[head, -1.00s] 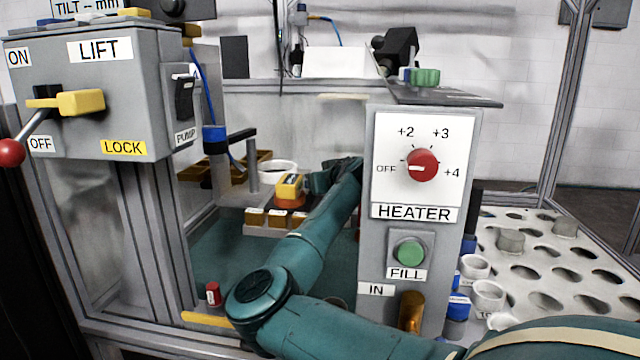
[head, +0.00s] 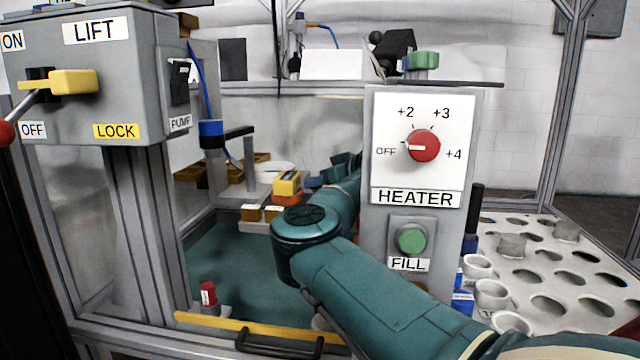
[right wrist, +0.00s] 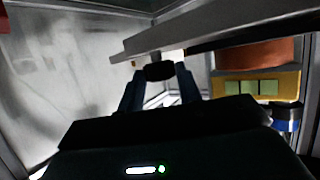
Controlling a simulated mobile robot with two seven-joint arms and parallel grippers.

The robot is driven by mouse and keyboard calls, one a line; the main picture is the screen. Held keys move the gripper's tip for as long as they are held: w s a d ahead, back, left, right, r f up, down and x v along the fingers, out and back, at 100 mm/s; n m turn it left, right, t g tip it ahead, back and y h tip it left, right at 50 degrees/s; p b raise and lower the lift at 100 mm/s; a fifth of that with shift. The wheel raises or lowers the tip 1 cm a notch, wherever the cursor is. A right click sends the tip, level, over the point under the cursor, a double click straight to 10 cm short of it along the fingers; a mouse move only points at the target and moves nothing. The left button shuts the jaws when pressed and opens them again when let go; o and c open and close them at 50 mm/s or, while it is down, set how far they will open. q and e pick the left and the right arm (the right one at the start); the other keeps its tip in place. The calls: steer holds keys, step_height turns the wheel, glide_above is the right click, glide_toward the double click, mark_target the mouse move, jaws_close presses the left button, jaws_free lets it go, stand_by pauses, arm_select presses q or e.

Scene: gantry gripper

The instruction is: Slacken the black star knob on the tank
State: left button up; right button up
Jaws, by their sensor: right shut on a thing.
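In the right wrist view my right gripper (right wrist: 160,78) has its two dark fingers on either side of a small black knob (right wrist: 160,70). It is shut on this knob, just under a long grey bar. The knob's star shape is too dark to make out. In the head view my right arm reaches in behind the heater panel, and only part of the dark right gripper (head: 344,164) shows at the panel's left edge. The knob is hidden there. I cannot tell which surface is the tank. My left gripper is not in view.
The heater panel (head: 380,240) with a red dial (head: 423,146) stands close to the right of my arm. The lift box (head: 130,115) is at the left. A yellow-and-orange block (head: 287,185) lies near the gripper. A perforated white rack (head: 590,305) is at the right.

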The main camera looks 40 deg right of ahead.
steer(key=o, duration=0.7)
steer(key=shift+f, duration=0.1)
